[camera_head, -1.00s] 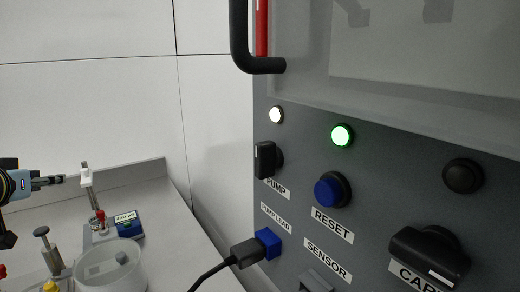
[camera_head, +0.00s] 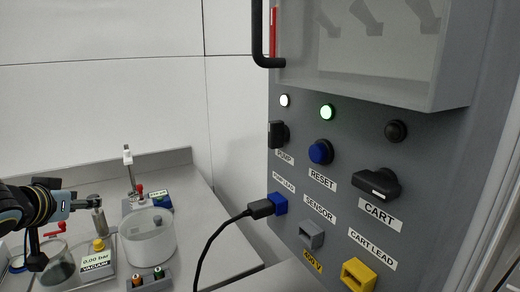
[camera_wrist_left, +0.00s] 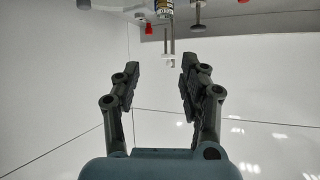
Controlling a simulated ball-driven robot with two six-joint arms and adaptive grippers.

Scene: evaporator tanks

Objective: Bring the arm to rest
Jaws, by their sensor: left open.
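My left gripper (camera_head: 72,206) is at the left edge of the head view, above the bench equipment, apart from the panel. Its blue-grey body and dark parts show there. In the left wrist view its two dark fingers (camera_wrist_left: 159,72) stand apart with nothing between them. Bench items show beyond the fingertips, at the top of that view. My right gripper is not in view.
A grey panel (camera_head: 345,225) with knobs and a blue reset button (camera_head: 320,152) fills the right; white and green lamps glow. A black lead (camera_head: 220,228) runs into the blue socket (camera_head: 280,203). A clear tank (camera_head: 148,240) and vacuum unit (camera_head: 97,263) stand on the bench.

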